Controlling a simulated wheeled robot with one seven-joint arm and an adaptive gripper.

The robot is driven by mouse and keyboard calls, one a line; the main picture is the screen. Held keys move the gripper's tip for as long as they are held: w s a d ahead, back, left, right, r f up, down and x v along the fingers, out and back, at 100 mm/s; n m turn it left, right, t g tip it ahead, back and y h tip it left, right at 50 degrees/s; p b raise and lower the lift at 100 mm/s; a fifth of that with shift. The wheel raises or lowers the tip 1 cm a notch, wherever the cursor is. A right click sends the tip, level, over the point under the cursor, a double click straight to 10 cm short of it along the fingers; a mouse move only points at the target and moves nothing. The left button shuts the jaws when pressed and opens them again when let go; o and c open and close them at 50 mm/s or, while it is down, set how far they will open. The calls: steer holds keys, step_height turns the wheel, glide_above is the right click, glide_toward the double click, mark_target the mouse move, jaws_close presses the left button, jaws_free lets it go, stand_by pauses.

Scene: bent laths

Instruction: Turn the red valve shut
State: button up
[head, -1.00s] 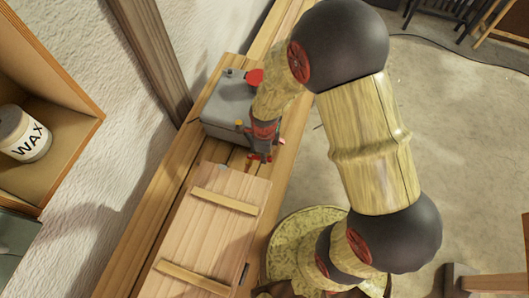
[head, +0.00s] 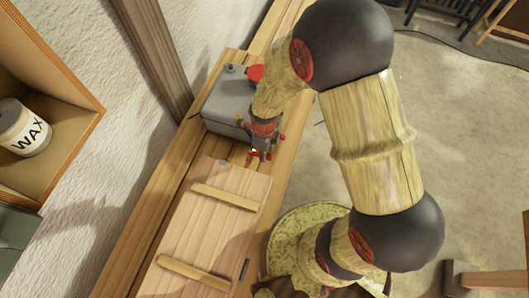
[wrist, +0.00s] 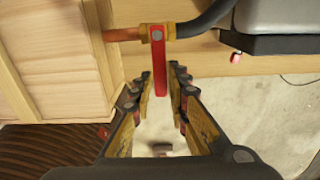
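The red valve lever (wrist: 159,70) shows in the wrist view, fixed by a bolt to a brass fitting (wrist: 157,34). A copper pipe (wrist: 122,35) enters the fitting from the left and a black hose (wrist: 205,22) leaves it to the right. The lever points down in the picture, across the line of the pipe. My gripper (wrist: 160,77) is open, with one finger on each side of the lever's lower part and visible gaps between. In the head view my gripper (head: 261,153) is beside the grey box; the valve is mostly hidden there.
The grey box (head: 222,105) with a red cap (head: 255,73) stands on the wooden bench behind my gripper. A wooden slatted panel (head: 212,225) lies in front. A wax can (head: 24,128) sits in a shelf at left. Open floor lies to the right.

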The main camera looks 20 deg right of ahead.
steer(key=o, duration=0.3)
steer(key=shift+o, duration=0.2)
step_height(320, 180, up, 12)
stand_by(0.5)
stand_by(0.5)
steer(key=s+d+r+n+t+b, duration=0.2)
steer(key=s+n+b, duration=0.4)
steer(key=n+b, duration=0.3)
steer(key=s+d+r+n+t+b, duration=0.3)
steer(key=n+b, duration=0.6)
steer(key=n, duration=0.7)
steer(key=s+d+r, duration=0.1)
steer(key=s+d, duration=0.1)
steer(key=shift+s+d+r+t, duration=0.15)
steer(key=shift+s+r+t, duration=0.15)
steer(key=shift+s+r, duration=0.1)
